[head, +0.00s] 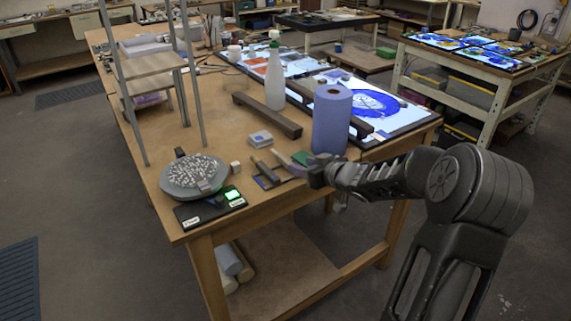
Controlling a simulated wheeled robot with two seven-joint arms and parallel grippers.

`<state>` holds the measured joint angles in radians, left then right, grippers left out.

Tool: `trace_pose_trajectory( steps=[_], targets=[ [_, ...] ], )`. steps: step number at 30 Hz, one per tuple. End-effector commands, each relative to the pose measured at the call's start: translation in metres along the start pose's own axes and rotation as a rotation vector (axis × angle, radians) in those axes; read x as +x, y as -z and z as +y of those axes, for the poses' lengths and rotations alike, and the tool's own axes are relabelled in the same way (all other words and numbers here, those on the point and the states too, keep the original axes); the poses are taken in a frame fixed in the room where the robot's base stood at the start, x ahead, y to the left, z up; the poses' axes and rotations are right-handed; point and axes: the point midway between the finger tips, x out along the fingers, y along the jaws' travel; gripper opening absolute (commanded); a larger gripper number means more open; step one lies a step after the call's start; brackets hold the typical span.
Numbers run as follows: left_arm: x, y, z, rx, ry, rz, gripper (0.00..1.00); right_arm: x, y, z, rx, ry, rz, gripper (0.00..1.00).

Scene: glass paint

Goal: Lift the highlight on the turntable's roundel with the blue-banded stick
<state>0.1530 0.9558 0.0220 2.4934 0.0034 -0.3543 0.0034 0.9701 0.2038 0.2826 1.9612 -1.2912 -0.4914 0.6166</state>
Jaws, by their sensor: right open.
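The turntable (170,190) is a round grey disc at the table's near left corner. The roundel (195,172) on it shows a speckled black and white pattern. A small dark tray (268,183) lies to its right with slim tools on it. One slim tool (266,171) has a pale end and a dark part. I cannot make out a blue band at this size. My right gripper (309,174) reaches in from the right, just right of that tray, and is open. It appears empty. My left gripper is out of view.
A black panel (187,215) with a lit green patch sits in front of the turntable. A blue paper roll (332,118) stands behind my right gripper. A white bottle (275,82), a dark bar (268,115) and a bright light panel (405,117) are farther back.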

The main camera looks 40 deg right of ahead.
Motion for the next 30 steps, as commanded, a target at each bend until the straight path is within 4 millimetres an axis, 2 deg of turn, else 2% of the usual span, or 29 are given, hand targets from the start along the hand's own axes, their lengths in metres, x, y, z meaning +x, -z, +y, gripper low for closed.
trace_pose_trajectory(
  steps=[5, 16, 25, 30],
  targets=[
    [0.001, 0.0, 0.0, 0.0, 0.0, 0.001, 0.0, 0.018, 0.0, -0.001, 0.002, 0.001, 0.001, 0.45],
    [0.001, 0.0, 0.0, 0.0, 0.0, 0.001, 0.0, 0.023, 0.0, -0.001, 0.001, 0.002, 0.001, 0.45],
    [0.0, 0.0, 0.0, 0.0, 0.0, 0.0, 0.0, 0.063, 0.001, -0.004, 0.003, 0.002, 0.001, 0.45],
    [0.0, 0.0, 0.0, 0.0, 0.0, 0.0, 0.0, 0.071, 0.002, -0.003, 0.0, 0.0, 0.001, 0.45]
  ],
)
